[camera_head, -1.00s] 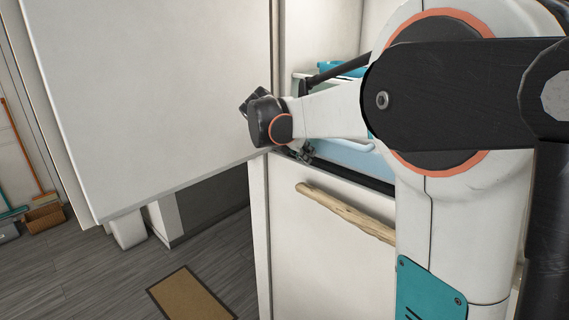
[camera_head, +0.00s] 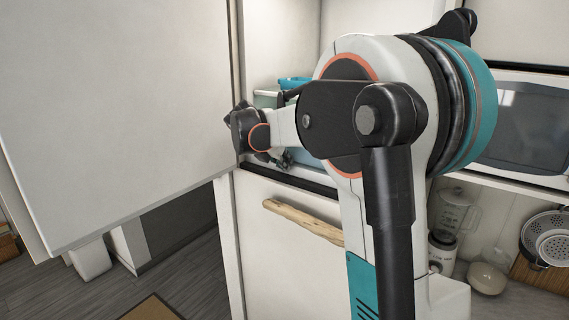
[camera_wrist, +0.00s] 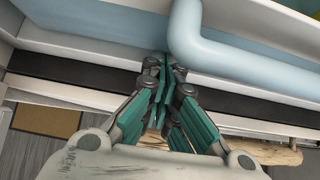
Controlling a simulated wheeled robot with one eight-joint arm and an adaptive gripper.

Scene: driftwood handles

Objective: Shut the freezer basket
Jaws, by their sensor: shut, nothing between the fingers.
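The freezer basket shows as a light blue surface (camera_wrist: 105,28) with a thick pale blue tubular bar (camera_wrist: 245,62) in the wrist view. In the head view only a small blue part (camera_head: 303,158) shows behind my arm. My gripper (camera_wrist: 166,68) is shut and empty, its fingertips close beside the bent end of the bar. I cannot tell whether they touch it. In the head view my gripper (camera_head: 284,160) is small and partly hidden, at the opening's front edge. The large white door (camera_head: 110,110) stands open at left.
A driftwood handle (camera_head: 303,221) runs across the white front below the opening. A teal item (camera_head: 294,82) is inside, higher up. At right are a microwave (camera_head: 525,120), a blender (camera_head: 455,215) and a colander (camera_head: 550,238). Grey floor with a brown mat (camera_head: 152,308) lies at lower left.

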